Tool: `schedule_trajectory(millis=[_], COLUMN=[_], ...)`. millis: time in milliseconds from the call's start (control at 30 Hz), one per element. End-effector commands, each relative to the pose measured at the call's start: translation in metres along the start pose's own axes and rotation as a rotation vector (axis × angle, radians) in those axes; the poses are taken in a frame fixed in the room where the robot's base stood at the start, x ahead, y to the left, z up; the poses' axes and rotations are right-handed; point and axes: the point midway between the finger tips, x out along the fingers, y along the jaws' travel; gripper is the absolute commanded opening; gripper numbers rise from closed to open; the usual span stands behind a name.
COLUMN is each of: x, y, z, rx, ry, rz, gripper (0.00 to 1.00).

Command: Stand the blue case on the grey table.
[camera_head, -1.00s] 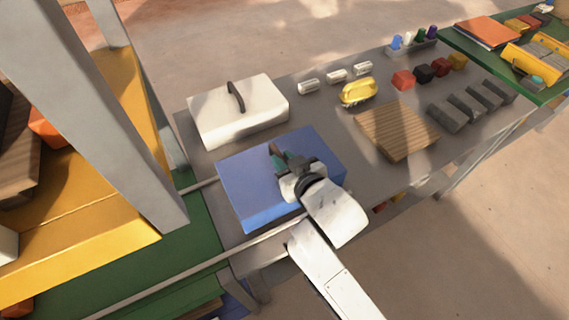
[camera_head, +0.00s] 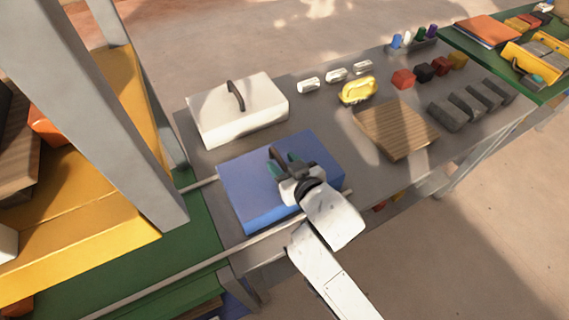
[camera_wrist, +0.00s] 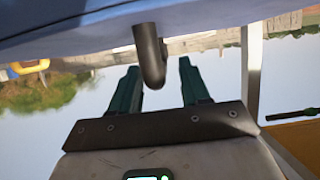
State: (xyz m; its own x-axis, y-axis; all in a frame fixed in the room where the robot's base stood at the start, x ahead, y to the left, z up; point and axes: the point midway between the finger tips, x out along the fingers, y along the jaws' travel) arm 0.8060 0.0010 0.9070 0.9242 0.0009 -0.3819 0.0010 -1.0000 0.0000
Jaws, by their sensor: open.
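The blue case (camera_head: 244,181) is at the near left part of the grey table (camera_head: 325,118), its broad top face upward and level. It appears to rest on the tabletop; its underside is hidden. My gripper (camera_head: 286,164) is over the middle of its top. The dark handle (camera_head: 272,153) is partly hidden by my gripper in the head view. In the wrist view the handle (camera_wrist: 150,55) sticks out from the case (camera_wrist: 75,30) between my two spread teal fingers (camera_wrist: 160,88), with a gap on each side.
A wooden board (camera_head: 397,130), a yellow handled item (camera_head: 358,90) and several small blocks are to the right. A grey post (camera_head: 125,120) and yellow shelf (camera_head: 75,230) stand at left.

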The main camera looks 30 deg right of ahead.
Motion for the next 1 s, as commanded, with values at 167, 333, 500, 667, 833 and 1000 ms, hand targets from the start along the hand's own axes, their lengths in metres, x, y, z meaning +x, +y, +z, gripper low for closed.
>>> schedule_trajectory(millis=[167, 333, 500, 667, 833, 1000], x=[-0.003, -0.029, -0.066, -0.095, -0.115, -0.121], y=[0.0, 0.0, 0.0, 0.0, 0.0, 0.0], z=[-0.004, -0.001, -0.001, -0.002, -0.002, -0.003], rx=[0.0, 0.0, 0.001, 0.001, 0.0, 0.0], ry=[0.0, -0.001, -0.001, -0.002, -0.001, 0.0], rz=[0.0, 0.0, 0.0, 0.0, 0.0, 0.0], gripper=[0.46, 0.46, 0.46, 0.46, 0.46, 0.46])
